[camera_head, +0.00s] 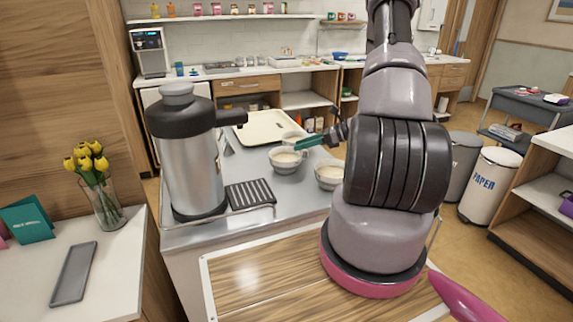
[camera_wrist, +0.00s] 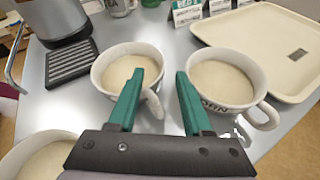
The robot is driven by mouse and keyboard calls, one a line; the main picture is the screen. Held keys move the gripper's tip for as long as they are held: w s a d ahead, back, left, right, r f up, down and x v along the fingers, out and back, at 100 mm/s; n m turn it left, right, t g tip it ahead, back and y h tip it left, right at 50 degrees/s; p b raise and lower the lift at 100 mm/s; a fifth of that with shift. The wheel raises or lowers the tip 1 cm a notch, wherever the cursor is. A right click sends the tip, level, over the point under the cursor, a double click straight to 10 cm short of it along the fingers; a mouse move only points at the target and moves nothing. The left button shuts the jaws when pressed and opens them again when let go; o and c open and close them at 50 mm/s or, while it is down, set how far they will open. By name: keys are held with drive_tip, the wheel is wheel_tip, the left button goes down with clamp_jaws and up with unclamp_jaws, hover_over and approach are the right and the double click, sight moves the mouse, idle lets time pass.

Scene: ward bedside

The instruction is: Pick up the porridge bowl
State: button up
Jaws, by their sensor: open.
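Three pale bowls with light porridge-like contents stand on the grey counter. In the wrist view they are a left bowl (camera_wrist: 102,80), a right bowl (camera_wrist: 222,104) with partly hidden dark lettering, and a lower-left bowl (camera_wrist: 14,160) cut by the frame edge. In the head view I see a near-left bowl (camera_head: 287,168), a right bowl (camera_head: 328,184) and a far bowl (camera_head: 291,136) partly hidden. My gripper (camera_wrist: 155,75), also in the head view (camera_head: 303,143), is open with green fingers. The left bowl's handle shows between them; nothing is held.
A steel urn (camera_head: 190,160) stands left, beside a slotted drip grille (camera_head: 250,194). A cream tray (camera_head: 262,120) lies behind the bowls. Small printed cards (camera_wrist: 186,14) stand near the tray. A flower vase (camera_head: 107,207) is on the left table.

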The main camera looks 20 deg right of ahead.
sight(283, 150)
drive_tip(key=x, duration=0.5)
drive_tip(key=shift+a, duration=0.15)
drive_tip(key=shift+c, duration=0.3)
clamp_jaws()
idle(1.0)
